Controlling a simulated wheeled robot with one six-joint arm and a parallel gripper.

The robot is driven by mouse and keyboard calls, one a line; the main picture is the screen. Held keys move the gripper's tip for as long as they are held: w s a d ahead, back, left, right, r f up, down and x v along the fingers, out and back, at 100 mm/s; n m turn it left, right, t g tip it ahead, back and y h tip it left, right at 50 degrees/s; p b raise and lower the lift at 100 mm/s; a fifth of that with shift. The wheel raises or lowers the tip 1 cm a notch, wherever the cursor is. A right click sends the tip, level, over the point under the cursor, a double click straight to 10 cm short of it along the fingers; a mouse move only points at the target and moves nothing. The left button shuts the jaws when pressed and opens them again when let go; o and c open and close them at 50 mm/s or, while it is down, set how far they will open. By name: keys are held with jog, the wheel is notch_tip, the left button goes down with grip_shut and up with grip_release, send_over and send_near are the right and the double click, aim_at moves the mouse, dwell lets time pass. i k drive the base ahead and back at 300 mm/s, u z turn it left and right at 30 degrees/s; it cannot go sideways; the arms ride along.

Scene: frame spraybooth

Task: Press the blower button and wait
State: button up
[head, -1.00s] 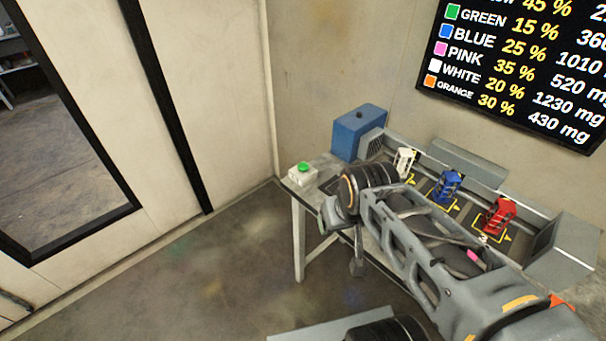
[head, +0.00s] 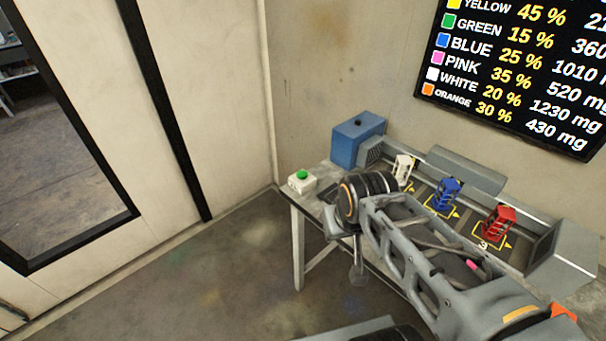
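The blower button is a green round cap (head: 302,175) on a small white box (head: 301,185) at the left end of the table. The blue blower (head: 357,138) with a grey grille stands behind it, by the wall. My arm reaches in from the lower right, and its dark wrist joint is to the right of the button, apart from it in the picture. My gripper (head: 357,272) seems to hang below the wrist, in front of the table edge. It is small and partly hidden, so its fingers cannot be made out.
White (head: 403,168), blue (head: 446,194) and red (head: 498,226) small frames stand in a row on yellow-marked spots on the table (head: 308,207). A dark board (head: 520,75) with colour percentages hangs on the wall. The floor left of the table is clear.

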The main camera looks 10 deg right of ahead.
aim_at(301, 174)
jog(key=u, duration=1.45)
jog(key=i, duration=2)
jog(key=z, duration=3.05)
